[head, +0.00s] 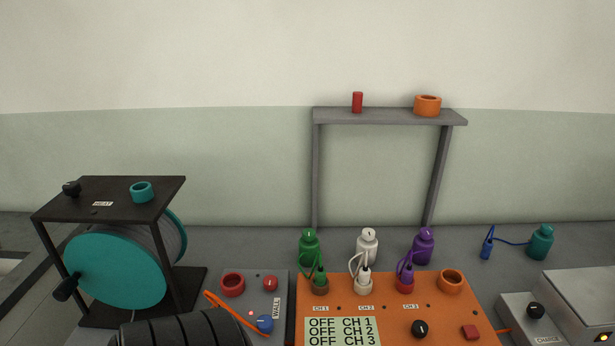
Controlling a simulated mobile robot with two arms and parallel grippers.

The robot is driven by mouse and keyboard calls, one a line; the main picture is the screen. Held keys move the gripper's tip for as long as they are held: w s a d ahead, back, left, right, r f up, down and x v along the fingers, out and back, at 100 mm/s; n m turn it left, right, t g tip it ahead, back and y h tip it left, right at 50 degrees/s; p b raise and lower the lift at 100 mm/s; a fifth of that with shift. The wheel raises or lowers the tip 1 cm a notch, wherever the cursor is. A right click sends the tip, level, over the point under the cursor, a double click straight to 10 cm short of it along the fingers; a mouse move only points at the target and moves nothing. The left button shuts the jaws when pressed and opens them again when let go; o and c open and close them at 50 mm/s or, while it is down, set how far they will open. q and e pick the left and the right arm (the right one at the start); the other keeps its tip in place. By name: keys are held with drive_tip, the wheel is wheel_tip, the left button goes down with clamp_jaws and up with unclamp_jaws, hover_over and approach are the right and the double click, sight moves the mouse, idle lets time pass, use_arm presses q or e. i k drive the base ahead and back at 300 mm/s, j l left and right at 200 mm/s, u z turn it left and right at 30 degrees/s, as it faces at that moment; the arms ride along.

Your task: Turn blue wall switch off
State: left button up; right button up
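A blue knob (265,323) sits at the front right of a grey box (252,299) labelled WALL, low in the head view. It has a small light mark on it; its exact setting is too small to tell. A small red light (251,313) shows just behind and left of the knob. A red knob (270,283) and a red ring (232,284) are at the back of the same box. An orange cable (228,308) runs across the box's left front, close to the blue knob. Neither of my grippers is in view.
An orange unit (397,310) with a display reading OFF for CH 1, CH 2 and CH 3 stands right of the box. A teal reel (115,270) in a black frame stands left. A dark ribbed shape (180,330) covers the bottom edge. A grey shelf (390,117) stands behind.

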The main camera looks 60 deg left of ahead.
sight(264, 323)
drive_tip(key=u, duration=2.3)
